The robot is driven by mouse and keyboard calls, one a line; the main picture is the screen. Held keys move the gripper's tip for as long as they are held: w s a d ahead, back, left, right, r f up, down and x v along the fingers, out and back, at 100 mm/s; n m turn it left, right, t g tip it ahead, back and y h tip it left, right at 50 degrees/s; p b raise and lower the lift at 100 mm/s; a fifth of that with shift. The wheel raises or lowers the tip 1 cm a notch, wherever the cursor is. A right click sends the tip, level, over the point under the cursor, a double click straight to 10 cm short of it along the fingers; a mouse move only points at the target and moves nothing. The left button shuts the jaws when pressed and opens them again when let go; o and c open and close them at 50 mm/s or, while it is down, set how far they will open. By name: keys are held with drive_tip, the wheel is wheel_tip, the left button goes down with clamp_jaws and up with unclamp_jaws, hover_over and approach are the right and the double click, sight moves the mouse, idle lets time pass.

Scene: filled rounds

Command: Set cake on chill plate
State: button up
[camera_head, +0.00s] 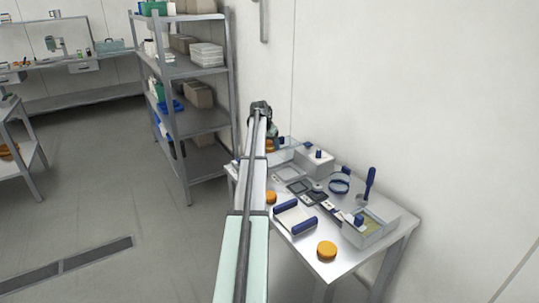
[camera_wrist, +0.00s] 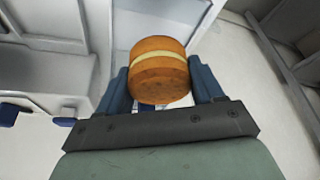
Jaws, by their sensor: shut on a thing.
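A round orange-brown cake (camera_wrist: 160,82) with a pale cream layer shows in the wrist view. My gripper (camera_wrist: 160,92) is shut on it, with one blue finger on each side. In the head view my gripper (camera_head: 262,122) is at the far end of the table, and the cake is a small orange patch (camera_head: 270,149) partly behind my arm. I cannot tell for sure which thing is the chill plate; a pale flat plate with blue side bars (camera_head: 294,219) lies near the table's front left.
A loaded shelf rack (camera_head: 187,68) stands at the left; a wall is at the right.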

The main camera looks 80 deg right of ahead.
sight(270, 160)
drive_tip(key=shift+f, duration=2.5)
drive_tip(key=o, duration=0.4)
drive_tip(key=shift+f, duration=0.1)
drive_tip(key=shift+o, duration=0.2)
drive_tip(key=v, duration=1.2)
